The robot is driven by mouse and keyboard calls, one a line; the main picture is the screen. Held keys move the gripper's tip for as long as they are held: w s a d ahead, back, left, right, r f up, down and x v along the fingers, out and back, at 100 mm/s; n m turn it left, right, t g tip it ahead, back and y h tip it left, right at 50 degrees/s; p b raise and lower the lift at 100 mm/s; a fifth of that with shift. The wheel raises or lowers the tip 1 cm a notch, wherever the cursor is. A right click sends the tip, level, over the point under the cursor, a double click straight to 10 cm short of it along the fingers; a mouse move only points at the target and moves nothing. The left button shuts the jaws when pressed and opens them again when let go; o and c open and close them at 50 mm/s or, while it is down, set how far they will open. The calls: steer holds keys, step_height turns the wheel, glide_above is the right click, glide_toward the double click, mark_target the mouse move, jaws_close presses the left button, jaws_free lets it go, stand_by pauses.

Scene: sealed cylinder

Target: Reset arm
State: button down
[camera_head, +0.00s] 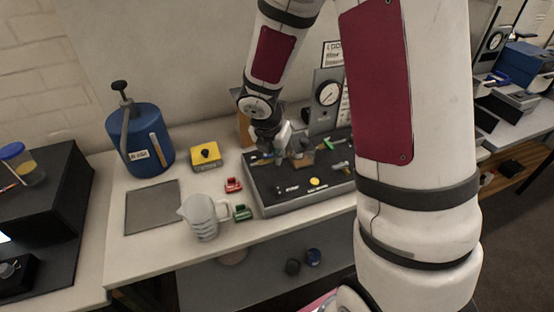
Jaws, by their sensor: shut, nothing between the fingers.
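My arm reaches from the right foreground, over the bench and down to the black panel. My gripper (293,158) is at the arm's far end, low over the back part of the black panel (267,199). The gripper is small and dark in this view, and its fingers are shut with nothing between them. I cannot tell whether it touches the parts on the panel beneath it. My large upper arm hides the right end of the panel and part of the bench.
A blue cylinder (140,140) with a black-knobbed top stands at the back left. A yellow box (206,158), red block (233,185), green block (242,213) and clear jug (203,218) stand left of the panel. A grey mat (152,206) lies bare. A round gauge (329,93) stands behind.

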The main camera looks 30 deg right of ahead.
steer(key=shift+s+r, duration=0.15)
steer(key=shift+r, duration=0.25)
